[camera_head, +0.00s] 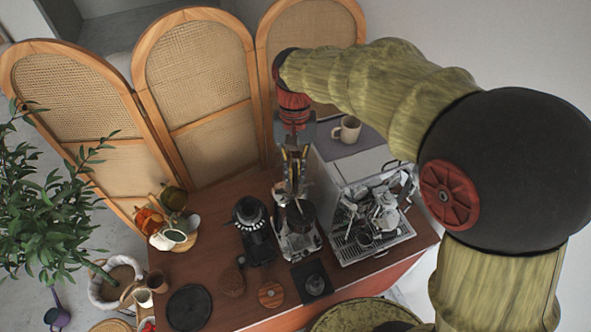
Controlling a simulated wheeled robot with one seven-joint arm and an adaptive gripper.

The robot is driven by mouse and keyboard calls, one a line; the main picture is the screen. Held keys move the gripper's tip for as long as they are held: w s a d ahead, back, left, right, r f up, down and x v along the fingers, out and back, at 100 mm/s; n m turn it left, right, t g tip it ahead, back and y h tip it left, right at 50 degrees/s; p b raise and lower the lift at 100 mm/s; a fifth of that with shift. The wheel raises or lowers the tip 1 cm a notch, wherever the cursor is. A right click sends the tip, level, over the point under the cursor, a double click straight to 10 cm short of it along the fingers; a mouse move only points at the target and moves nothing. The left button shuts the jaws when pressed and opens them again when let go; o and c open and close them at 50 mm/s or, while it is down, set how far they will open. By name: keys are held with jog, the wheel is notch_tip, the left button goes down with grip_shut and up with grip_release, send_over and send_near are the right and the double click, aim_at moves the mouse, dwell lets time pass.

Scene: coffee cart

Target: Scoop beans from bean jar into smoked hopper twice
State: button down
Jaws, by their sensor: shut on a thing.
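My gripper (295,178) hangs down over the middle of the cart and is closed on a thin thing. That looks like a scoop handle, but its bowl is hard to make out. Right under the gripper is a dark, see-through container, seemingly the smoked hopper (301,213), on top of a silver grinder (299,243). I cannot tell whether the held thing is inside or above it.
A black grinder-like device (253,228) stands close left of the silver grinder. An espresso machine (372,232) stands close right, with a mug (347,130) behind. Folding screens (195,95) close off the back.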

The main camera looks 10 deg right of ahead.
jog(key=shift+f, duration=0.35)
jog(key=shift+w+d+f+y, duration=0.1)
jog(key=shift+w+f+y, duration=0.1)
jog(key=shift+y, duration=0.2)
jog(key=y, duration=0.2)
jog(key=shift+s+d+f+t+y, duration=0.25)
jog(key=shift+s+f+t+y, duration=0.1)
jog(key=shift+t+y, duration=0.05)
jog(key=shift+w+a+f+m+y+b, duration=0.15)
jog(key=shift+f+m+y+b, duration=0.25)
jog(key=shift+y+b, duration=0.6)
jog(key=shift+s+d+f+m+t+y+b, duration=0.3)
jog(key=shift+t+y+b, duration=0.8)
jog(key=shift+y+b, duration=2)
jog(key=shift+s+d+f+m+t+y+b, duration=0.1)
jog(key=shift+d+f+m+t+y+b, duration=0.55)
jog(key=shift+y+b, duration=2.4)
jog(key=shift+s+f+m+t+y+b, duration=0.1)
jog(key=shift+f+t+y+b, duration=0.35)
jog(key=shift+t+y+b, duration=2.6)
jog(key=g+h+b, duration=0.2)
jog(key=h, duration=0.1)
jog(key=shift+g+b, duration=0.3)
jog(key=shift+b, duration=0.1)
jog(key=shift+r, duration=0.1)
